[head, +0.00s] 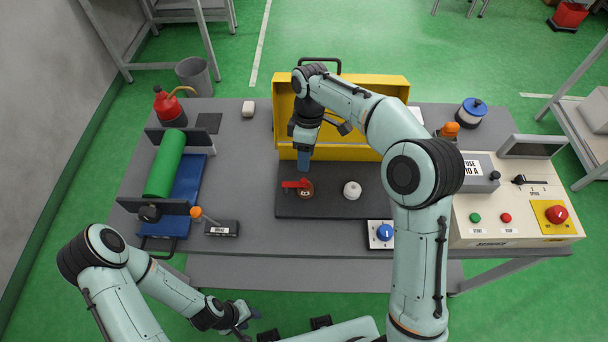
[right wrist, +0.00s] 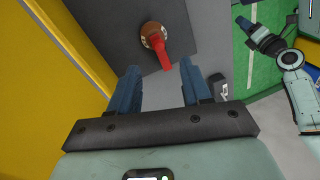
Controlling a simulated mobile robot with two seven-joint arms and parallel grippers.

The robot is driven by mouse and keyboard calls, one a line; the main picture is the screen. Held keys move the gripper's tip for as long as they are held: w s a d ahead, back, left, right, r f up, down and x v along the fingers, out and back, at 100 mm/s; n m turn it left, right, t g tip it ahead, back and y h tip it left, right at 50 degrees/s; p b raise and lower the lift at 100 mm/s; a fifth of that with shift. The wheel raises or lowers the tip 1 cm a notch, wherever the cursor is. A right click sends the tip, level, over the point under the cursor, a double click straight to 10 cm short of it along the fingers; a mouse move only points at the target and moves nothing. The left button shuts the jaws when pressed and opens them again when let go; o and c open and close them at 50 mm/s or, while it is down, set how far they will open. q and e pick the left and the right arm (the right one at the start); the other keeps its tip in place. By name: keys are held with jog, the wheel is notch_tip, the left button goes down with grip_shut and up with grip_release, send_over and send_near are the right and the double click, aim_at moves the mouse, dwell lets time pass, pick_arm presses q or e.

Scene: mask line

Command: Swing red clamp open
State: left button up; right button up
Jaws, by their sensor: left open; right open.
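The red clamp (head: 296,184) is a small red lever on a brown round base, on a dark plate (head: 325,206) in the middle of the table. In the head view its lever points left. My right gripper (head: 304,160) is open just behind and above the clamp, fingers pointing down. In the right wrist view the clamp's lever (right wrist: 161,52) points toward the gap between the two open blue fingers (right wrist: 159,66). No contact is visible. My left gripper (head: 259,326) is open and low in front of the table, far from the clamp.
A yellow housing (head: 400,84) stands behind the plate. A green roll (head: 165,164) lies left; a control console (head: 500,222) stands right.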

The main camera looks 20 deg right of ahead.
aim_at(304, 179)
jog(key=f, duration=0.5)
jog(key=s+f+b, duration=0.1)
jog(key=f, duration=0.2)
jog(key=shift+s+a+f, duration=0.1)
jog(key=shift+a, duration=0.25)
grip_shut()
